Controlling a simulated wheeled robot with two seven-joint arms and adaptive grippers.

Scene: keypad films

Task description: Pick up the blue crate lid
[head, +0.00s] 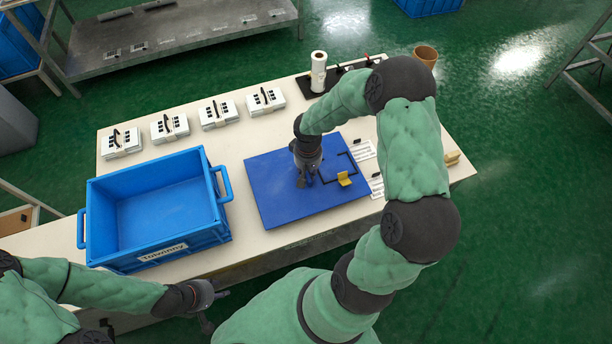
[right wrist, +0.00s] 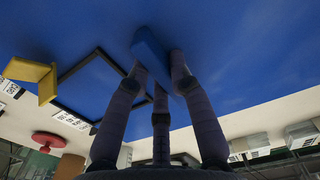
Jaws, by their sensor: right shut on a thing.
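The blue crate lid (head: 270,193) is a flat blue panel over the middle of the table, to the right of the open blue crate (head: 207,240). My right gripper (head: 304,181) points down at the lid. In the right wrist view its fingers (right wrist: 158,75) are closed around a small blue handle (right wrist: 150,52) on the lid. I cannot tell whether the lid is clear of the table. My left gripper (head: 208,322) hangs by the table's front edge, apart from the crate; its fingers are too small to judge.
A black outline (head: 323,182) and a yellow bracket (head: 344,179) show on the blue panel. Several white keypad units (head: 170,127) line the table's back. A paper roll (head: 318,72) and brown cup (head: 426,56) stand at the back right. White labels lie right of the lid.

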